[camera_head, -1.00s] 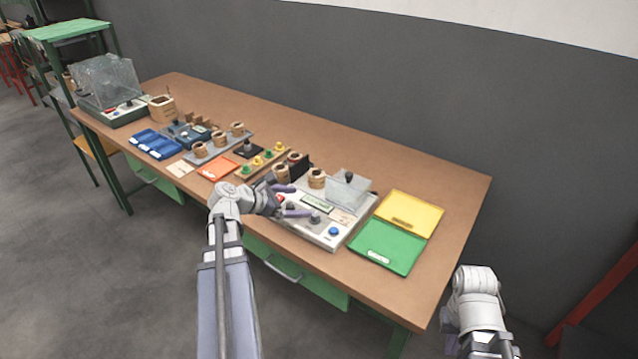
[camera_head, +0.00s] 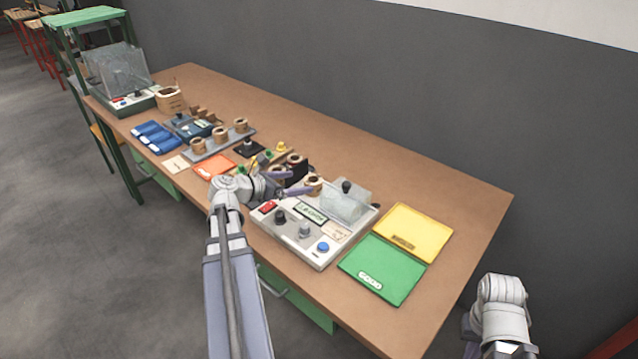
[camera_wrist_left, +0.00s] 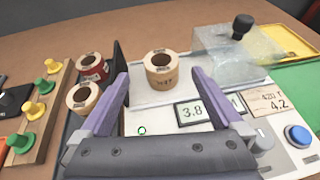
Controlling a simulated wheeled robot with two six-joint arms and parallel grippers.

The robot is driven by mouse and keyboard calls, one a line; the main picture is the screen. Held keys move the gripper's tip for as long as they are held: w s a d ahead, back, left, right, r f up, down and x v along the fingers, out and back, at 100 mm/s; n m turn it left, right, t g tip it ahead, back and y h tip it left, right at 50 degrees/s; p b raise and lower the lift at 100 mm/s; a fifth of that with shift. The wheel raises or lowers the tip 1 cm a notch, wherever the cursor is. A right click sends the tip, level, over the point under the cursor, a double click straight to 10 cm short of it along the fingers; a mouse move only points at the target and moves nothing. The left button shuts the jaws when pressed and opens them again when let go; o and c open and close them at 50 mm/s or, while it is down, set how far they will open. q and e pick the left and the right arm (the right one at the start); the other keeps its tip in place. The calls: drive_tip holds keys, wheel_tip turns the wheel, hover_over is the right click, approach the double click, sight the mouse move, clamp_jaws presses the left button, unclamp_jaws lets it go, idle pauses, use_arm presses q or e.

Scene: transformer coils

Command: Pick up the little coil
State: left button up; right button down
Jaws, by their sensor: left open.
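Several small cardboard-coloured coils are in view; which one is the little coil I cannot tell. One coil (camera_head: 314,184) stands upright on the back left of the grey tester (camera_head: 285,237); in the left wrist view this coil (camera_wrist_left: 161,72) stands ahead, between the fingertip lines. A red-sided coil (camera_wrist_left: 92,68) and a plain coil (camera_wrist_left: 84,97) sit left of it by a black holder. My left gripper (camera_head: 285,181) is open and empty, its fingers low over the tester's left end, just short of the coil. My right forearm shows at lower right; its gripper is not visible.
A clear cover (camera_head: 345,203) with a black knob stands right of the coil. Green (camera_head: 382,270) and yellow (camera_head: 409,231) trays lie further right. A coil rack (camera_head: 212,146), yellow and green pegs and blue bins stand left. The table's back right is bare.

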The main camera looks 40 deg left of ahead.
sight(307, 182)
use_arm(q)
drive_tip(key=shift+b+x, duration=0.55)
drive_tip(key=shift+x, duration=0.8)
drive_tip(key=b+x, duration=0.1)
drive_tip(key=x, duration=0.1)
drive_tip(key=f+b+x, duration=0.1)
drive_tip(key=x, duration=0.2)
drive_tip(key=shift+s+r+b, duration=0.1)
drive_tip(key=shift+s+b, duration=0.15)
drive_tip(key=shift+b, duration=0.1)
drive_tip(key=shift+w+d, duration=0.1)
drive_tip(key=shift+w, duration=0.05)
clamp_jaws()
drive_tip(key=shift+r, duration=0.1)
drive_tip(key=shift+r, duration=0.1)
wheel_tip(307, 182, up, 10)
drive_tip(key=p, duration=1)
